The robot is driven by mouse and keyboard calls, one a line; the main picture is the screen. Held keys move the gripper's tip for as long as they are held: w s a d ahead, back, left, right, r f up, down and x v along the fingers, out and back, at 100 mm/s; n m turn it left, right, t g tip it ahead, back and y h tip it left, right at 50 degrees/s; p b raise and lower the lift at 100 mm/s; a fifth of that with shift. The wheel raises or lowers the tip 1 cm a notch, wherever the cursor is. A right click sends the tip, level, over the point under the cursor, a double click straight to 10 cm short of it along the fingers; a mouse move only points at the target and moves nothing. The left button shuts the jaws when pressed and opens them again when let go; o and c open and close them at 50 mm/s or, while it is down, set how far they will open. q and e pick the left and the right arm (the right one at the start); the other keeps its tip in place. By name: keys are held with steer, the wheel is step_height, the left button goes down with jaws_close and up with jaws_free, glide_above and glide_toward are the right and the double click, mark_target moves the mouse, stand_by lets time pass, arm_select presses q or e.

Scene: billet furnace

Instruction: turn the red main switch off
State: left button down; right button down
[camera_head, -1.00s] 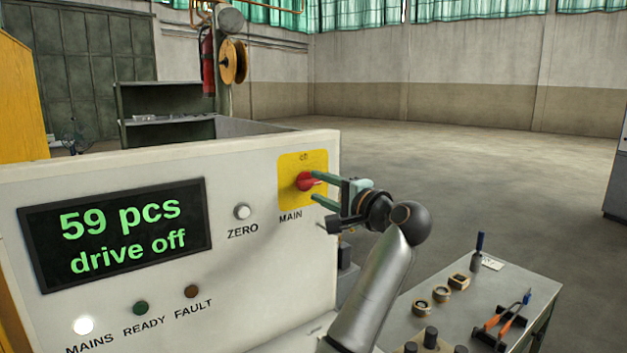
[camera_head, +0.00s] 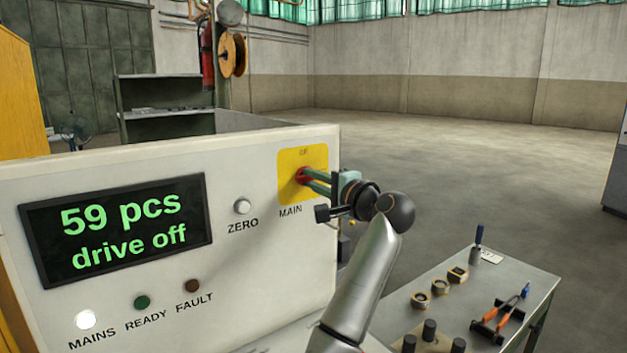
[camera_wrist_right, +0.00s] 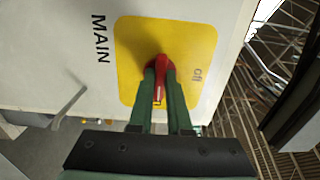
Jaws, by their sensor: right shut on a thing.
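The red main switch (camera_head: 302,176) sits on a yellow plate (camera_head: 290,160) at the right end of the white panel, above the word MAIN. My right gripper (camera_head: 314,182) is at the switch, its green fingers closed around the red handle. In the right wrist view the fingers (camera_wrist_right: 163,90) lie on both sides of the red handle (camera_wrist_right: 160,66), which points towards the gripper's palm. The word off shows on the plate in that view. My left gripper is not in view.
The panel (camera_head: 255,250) has a display (camera_head: 118,228) reading "59 pcs drive off", a ZERO button (camera_head: 242,206), a lit white MAINS lamp (camera_head: 85,319) and dark READY and FAULT lamps. A grey table (camera_head: 535,285) with tools stands at the lower right. Open floor lies behind.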

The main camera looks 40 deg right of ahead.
steer(key=shift+n, duration=0.3)
stand_by(0.4)
steer(key=n+b, duration=0.1)
steer(key=n, duration=0.1)
steer(key=shift+f+n, duration=0.1)
steer(key=shift+n, duration=0.2)
steer(key=n, duration=0.5)
steer(key=shift+n, duration=0.3)
steer(key=n, duration=0.4)
steer(key=shift+n, duration=2.5)
steer(key=c, duration=0.9)
jaws_free()
steer(key=shift+o, duration=0.2)
